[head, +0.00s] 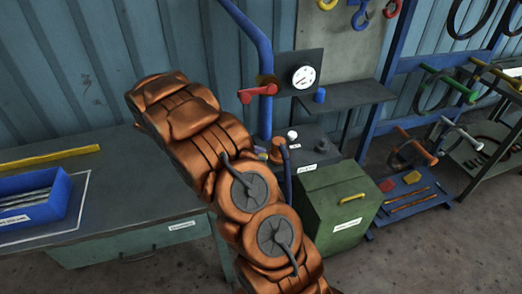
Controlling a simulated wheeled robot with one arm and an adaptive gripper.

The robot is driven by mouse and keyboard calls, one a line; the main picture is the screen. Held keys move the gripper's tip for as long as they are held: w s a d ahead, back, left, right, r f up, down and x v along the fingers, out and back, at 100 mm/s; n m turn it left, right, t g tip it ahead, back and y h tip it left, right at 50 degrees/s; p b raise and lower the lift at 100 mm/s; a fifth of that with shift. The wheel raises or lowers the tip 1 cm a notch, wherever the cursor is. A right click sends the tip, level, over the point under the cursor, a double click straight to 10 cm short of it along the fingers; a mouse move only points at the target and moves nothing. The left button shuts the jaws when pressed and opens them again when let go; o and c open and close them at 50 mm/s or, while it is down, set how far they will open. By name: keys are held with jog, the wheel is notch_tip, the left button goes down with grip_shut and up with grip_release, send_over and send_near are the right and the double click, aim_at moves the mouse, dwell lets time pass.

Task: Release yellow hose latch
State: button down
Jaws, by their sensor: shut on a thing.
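I cannot make out a yellow hose latch for certain in the head view. My copper-coloured arm (215,150) rises from the bottom and bends to the upper left, covering the middle of the scene. My gripper does not show; the arm's far end is hidden. Right of the arm, a blue post (262,60) carries a red lever (258,93). A round pressure gauge (303,77) sits on a dark panel beside it. Below, a bench top holds a brown knob-like part (276,151) and a white knob (292,135), partly behind the arm.
A green box with a yellow handle (352,198) stands on the floor right of my arm. At left, a workbench (140,175) bears a blue bin (35,207) and a yellow bar (50,158). Racks with coloured hooks (440,80) fill the right. Floor at lower right is clear.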

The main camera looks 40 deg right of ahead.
jog(key=shift+w+m+g+y, duration=0.1)
jog(key=shift+m+g+y, duration=0.3)
jog(key=shift+m+y, duration=0.1)
jog(key=c, duration=0.9)
grip_release()
jog(key=shift+w, duration=0.1)
jog(key=v, duration=0.7)
jog(key=shift+r, duration=0.15)
